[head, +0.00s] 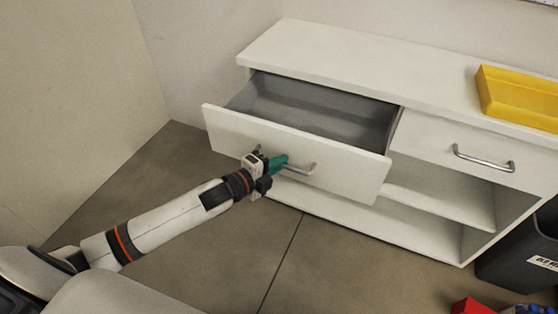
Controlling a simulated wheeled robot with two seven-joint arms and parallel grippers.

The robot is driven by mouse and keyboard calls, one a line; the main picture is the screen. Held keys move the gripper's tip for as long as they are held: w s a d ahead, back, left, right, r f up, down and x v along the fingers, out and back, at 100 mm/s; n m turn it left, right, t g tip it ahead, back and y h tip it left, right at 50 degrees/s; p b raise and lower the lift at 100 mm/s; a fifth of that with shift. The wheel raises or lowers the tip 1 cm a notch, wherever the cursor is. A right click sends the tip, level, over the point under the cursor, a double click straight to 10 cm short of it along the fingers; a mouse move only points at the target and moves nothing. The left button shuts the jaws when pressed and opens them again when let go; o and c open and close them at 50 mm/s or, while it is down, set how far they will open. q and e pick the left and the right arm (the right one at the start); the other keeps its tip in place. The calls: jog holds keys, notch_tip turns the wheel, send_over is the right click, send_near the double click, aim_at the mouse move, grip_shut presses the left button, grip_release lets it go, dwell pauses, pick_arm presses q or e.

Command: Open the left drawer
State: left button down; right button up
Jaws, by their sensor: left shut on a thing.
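The left drawer (230,130) of the white cabinet is pulled well out, and its grey inside shows empty where I can see it. Its metal bar handle (303,170) is on the front panel. My left gripper (278,164) is at the left part of this handle, with its green fingers shut on it. The gripper hides the handle's left end. My right gripper is not in view.
The right drawer (428,145) is shut, with its own bar handle (484,160). A yellow tray (515,100) sits on the cabinet top (350,55). Open shelves (440,205) lie below. A dark bin (515,262) and a red item (472,306) stand at the lower right.

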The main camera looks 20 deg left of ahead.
pick_arm(q)
jog(key=c, duration=1.5)
grip_release()
jog(key=shift+s, duration=0.1)
